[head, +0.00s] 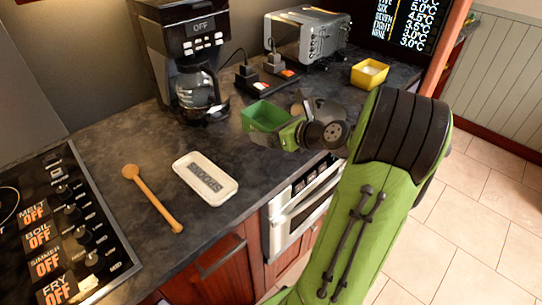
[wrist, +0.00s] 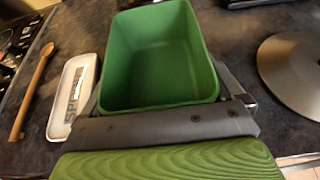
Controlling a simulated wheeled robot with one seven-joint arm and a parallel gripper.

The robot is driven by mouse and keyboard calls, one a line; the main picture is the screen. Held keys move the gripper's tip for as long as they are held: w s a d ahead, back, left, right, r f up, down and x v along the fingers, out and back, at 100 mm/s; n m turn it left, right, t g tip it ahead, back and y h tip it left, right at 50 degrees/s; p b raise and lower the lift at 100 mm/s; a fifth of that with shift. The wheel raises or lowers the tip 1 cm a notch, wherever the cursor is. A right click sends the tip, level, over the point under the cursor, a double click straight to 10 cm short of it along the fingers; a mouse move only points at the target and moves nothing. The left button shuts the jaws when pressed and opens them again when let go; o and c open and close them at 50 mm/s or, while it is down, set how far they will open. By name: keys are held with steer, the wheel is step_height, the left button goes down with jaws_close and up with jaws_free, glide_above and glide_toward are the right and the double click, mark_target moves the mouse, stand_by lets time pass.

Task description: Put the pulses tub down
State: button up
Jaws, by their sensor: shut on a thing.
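The pulses tub is most likely the open green tub (head: 266,115), seen on the counter side of my gripper in the head view. In the wrist view the green tub (wrist: 158,55) fills the upper middle and looks empty inside. My gripper (head: 287,133) is shut on the tub, with a finger at each side of its near end in the wrist view (wrist: 168,103). The tub is upright, over the dark counter (head: 130,150). I cannot tell whether its base touches the counter. No label shows on it.
A white spoon tray (head: 205,176) and wooden spoon (head: 152,198) lie to the left. A coffee maker (head: 188,60), toaster (head: 308,38) and power sockets (head: 265,80) stand behind. A yellow tub (head: 369,73) is at the back right. The hob (head: 60,230) is far left.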

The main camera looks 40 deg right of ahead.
mark_target(273, 156)
step_height(273, 156, down, 7)
steer(key=b, duration=0.3)
steer(key=shift+r, duration=0.15)
steer(key=o, duration=0.8)
steer(key=p+v, duration=0.3)
steer(key=v, duration=0.9)
steer(key=shift+p, duration=0.35)
